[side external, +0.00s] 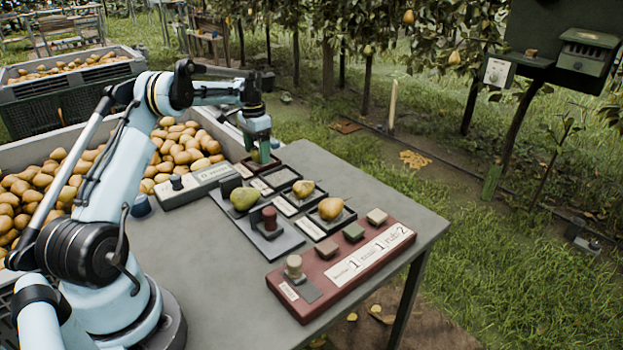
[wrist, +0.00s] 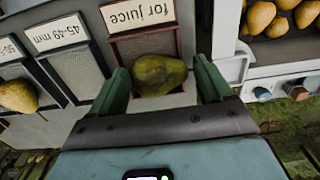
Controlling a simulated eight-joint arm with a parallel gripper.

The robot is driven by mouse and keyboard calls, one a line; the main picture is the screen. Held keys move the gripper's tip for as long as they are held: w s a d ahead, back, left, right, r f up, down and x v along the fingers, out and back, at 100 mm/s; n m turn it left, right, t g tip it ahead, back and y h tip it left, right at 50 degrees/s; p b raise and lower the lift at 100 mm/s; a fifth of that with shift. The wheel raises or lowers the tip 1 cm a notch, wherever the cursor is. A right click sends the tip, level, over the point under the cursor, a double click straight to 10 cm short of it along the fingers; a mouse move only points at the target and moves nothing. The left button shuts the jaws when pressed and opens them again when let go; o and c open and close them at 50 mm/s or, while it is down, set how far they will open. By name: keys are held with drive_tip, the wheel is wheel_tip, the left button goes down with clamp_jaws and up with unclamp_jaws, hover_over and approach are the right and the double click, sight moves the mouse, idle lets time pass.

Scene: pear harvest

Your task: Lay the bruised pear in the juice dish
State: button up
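The bruised pear (wrist: 160,74), green with brown patches, lies at the lower part of the red-brown juice dish (wrist: 146,46), labelled "for juice", in the wrist view. My gripper (wrist: 163,80) has its green fingers either side of the pear. A small gap shows at the right finger, and the left finger is very close to the pear. The fingers look open. In the side view my gripper (side external: 263,160) points down at the juice dish (side external: 251,165), at the far end of the dish row; its fingers hide the pear there.
Two yellow pears (side external: 303,188) (side external: 331,208) sit in size dishes. A red panel with blocks (side external: 340,265) is at the front. A pear-filled crate (side external: 85,140) stands behind my arm.

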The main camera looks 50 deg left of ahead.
drive_tip(key=shift+o, duration=0.7)
wheel_tip(320, 180, up, 12)
drive_tip(key=w+d+r+t, duration=0.1)
drive_tip(key=d+r, duration=0.4)
drive_tip(key=d, duration=0.4)
drive_tip(key=s+d+r+t+y, duration=0.1)
drive_tip(key=s+d+r+t, duration=0.15)
drive_tip(key=d, duration=0.75)
drive_tip(key=s+d+f+t, duration=0.2)
drive_tip(key=s+d+f, duration=0.2)
drive_tip(key=s+d, duration=0.2)
drive_tip(key=s+d+f+t+h, duration=0.1)
drive_tip(key=s+d+f, duration=0.3)
drive_tip(key=s+d, duration=0.3)
drive_tip(key=shift+s+d+t, duration=0.3)
drive_tip(key=shift+d+t, duration=0.05)
drive_tip(key=shift+d, duration=0.75)
